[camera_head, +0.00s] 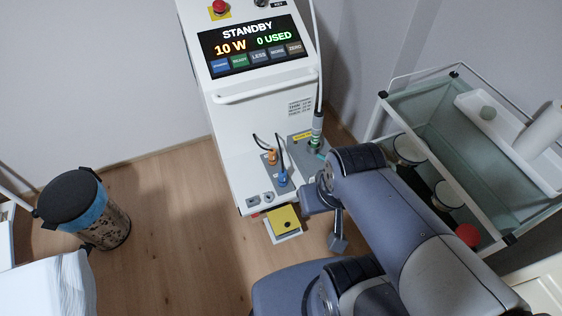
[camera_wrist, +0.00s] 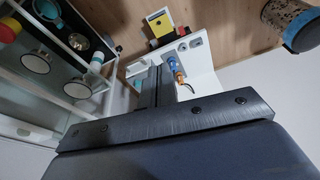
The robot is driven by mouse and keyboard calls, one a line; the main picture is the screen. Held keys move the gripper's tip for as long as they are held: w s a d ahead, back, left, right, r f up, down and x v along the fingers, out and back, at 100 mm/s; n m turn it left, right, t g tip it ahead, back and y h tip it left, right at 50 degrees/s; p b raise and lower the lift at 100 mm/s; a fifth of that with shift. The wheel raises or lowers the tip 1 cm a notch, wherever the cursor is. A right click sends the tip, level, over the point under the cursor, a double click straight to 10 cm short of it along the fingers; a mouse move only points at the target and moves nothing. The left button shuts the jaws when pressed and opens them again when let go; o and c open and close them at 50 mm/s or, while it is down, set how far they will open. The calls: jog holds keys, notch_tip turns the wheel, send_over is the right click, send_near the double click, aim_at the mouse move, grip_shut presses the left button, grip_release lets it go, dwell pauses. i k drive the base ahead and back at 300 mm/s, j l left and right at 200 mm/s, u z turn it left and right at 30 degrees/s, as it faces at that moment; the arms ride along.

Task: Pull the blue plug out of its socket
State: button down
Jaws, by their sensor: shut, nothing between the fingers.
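The blue plug (camera_head: 283,179) sits in a socket on the grey panel low on the front of the white machine, with a dark cable rising from it. It also shows in the wrist view (camera_wrist: 173,64). My gripper (camera_wrist: 159,72) is shut and empty, its fingers pointing toward the machine's lower part. In the wrist picture the fingers appear just left of the blue plug, apart from it. In the head view my wrist is right of the plug, and the fingertips are not clear. An orange plug (camera_head: 271,157) sits just above the blue one.
A green-ringed connector (camera_head: 316,143) with a pale cable stands right of the plugs. A yellow pedal (camera_head: 284,219) lies on the floor below. A glass-shelved trolley (camera_head: 450,140) stands on the right, a bin (camera_head: 85,210) on the left. The screen (camera_head: 251,46) reads STANDBY.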

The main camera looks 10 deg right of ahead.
aim_at(282, 177)
jog(key=i+j+z, duration=0.15)
jog(key=j+z, duration=0.15)
jog(key=i+j+z, duration=0.1)
jog(key=j+z, duration=0.2)
jog(key=j, duration=0.15)
jog(key=i+j+z, duration=0.1)
jog(key=j+z, duration=0.15)
jog(key=j, duration=0.15)
